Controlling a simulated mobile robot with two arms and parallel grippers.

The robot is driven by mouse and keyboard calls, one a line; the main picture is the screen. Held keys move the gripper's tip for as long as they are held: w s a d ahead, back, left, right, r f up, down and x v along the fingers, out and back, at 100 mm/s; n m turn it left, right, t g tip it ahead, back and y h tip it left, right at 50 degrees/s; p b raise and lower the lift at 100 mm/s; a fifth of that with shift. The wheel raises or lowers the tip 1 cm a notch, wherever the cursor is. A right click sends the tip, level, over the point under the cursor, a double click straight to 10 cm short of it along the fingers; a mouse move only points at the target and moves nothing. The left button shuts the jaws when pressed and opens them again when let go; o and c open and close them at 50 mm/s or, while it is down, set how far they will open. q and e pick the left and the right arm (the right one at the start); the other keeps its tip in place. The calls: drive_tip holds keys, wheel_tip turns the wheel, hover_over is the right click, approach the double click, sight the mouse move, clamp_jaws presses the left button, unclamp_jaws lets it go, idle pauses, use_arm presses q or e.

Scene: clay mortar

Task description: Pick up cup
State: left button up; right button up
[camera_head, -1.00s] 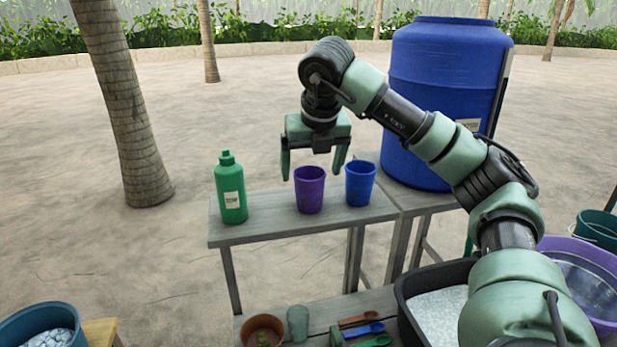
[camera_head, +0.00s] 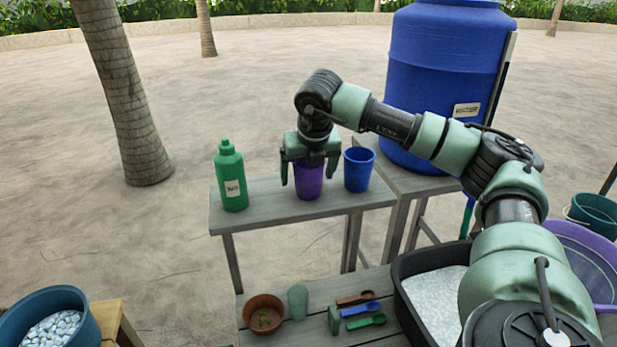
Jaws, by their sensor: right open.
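A purple cup (camera_head: 308,184) stands upright on the small grey wooden table (camera_head: 260,217). My right gripper (camera_head: 308,179) is open and points down over it, with one finger on each side of the cup. The gripper's palm hides the cup's rim, and I cannot tell whether a finger touches it. A blue cup (camera_head: 358,170) stands just to the right, close to the right finger. My left gripper is not in view.
A green bottle (camera_head: 231,178) stands left of the cups. A big blue barrel (camera_head: 440,80) is behind right. Below are a brown pot (camera_head: 264,314), several coloured scoops (camera_head: 360,309) and a black tub (camera_head: 415,300). A blue bucket (camera_head: 85,325) of stones is at lower left.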

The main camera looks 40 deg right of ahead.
drive_tip(key=c, duration=1.5)
drive_tip(key=shift+o, duration=0.2)
drive_tip(key=shift+r, duration=0.15)
